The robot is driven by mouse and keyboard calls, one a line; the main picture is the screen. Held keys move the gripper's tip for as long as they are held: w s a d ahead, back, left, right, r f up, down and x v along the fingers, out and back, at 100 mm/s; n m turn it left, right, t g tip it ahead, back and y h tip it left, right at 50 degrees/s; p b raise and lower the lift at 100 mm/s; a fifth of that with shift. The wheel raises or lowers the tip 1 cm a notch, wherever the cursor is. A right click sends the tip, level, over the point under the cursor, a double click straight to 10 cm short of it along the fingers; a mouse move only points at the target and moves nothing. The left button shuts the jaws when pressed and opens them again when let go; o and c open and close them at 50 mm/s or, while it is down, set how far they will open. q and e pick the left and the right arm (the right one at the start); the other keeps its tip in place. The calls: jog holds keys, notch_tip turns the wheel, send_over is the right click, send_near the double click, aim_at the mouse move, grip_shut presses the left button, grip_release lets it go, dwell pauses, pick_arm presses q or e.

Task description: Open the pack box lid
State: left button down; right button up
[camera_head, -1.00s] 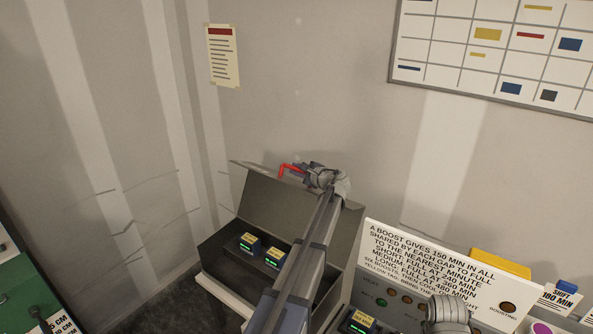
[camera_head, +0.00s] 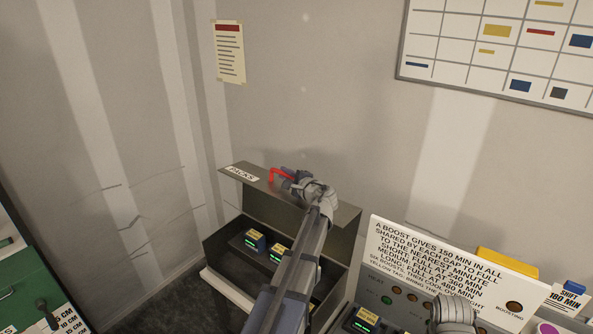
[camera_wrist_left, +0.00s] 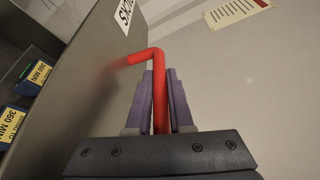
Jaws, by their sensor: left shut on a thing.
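The pack box (camera_head: 215,262) stands open at lower centre in the head view, against the wall. Its grey lid (camera_head: 262,204) is raised, with its inner face partly visible. My left gripper (camera_head: 284,177) is shut on this handle. In the left wrist view, the red handle (camera_wrist_left: 158,95) lies between the two fingers (camera_wrist_left: 160,78), beside the grey lid (camera_wrist_left: 95,75). My left forearm hides the right part of the box.
Packs with yellow labels (camera_head: 255,241) sit inside the box. To its right are a control panel with lamps (camera_head: 386,300) and a white instruction sign (camera_head: 440,262). A green unit (camera_head: 30,285) stands at lower left. The wall space above the lid is clear.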

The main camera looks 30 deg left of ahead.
pick_arm(q)
jog(key=shift+s+f, duration=0.1)
jog(key=shift+s, duration=0.8)
jog(key=c, duration=0.8)
grip_release()
jog(key=shift+w, duration=0.1)
jog(key=shift+p+v, duration=0.6)
jog(key=shift+v, duration=3.3)
jog(key=shift+d, duration=0.1)
jog(key=shift+p+v, duration=0.8)
jog(key=shift+v, duration=3.6)
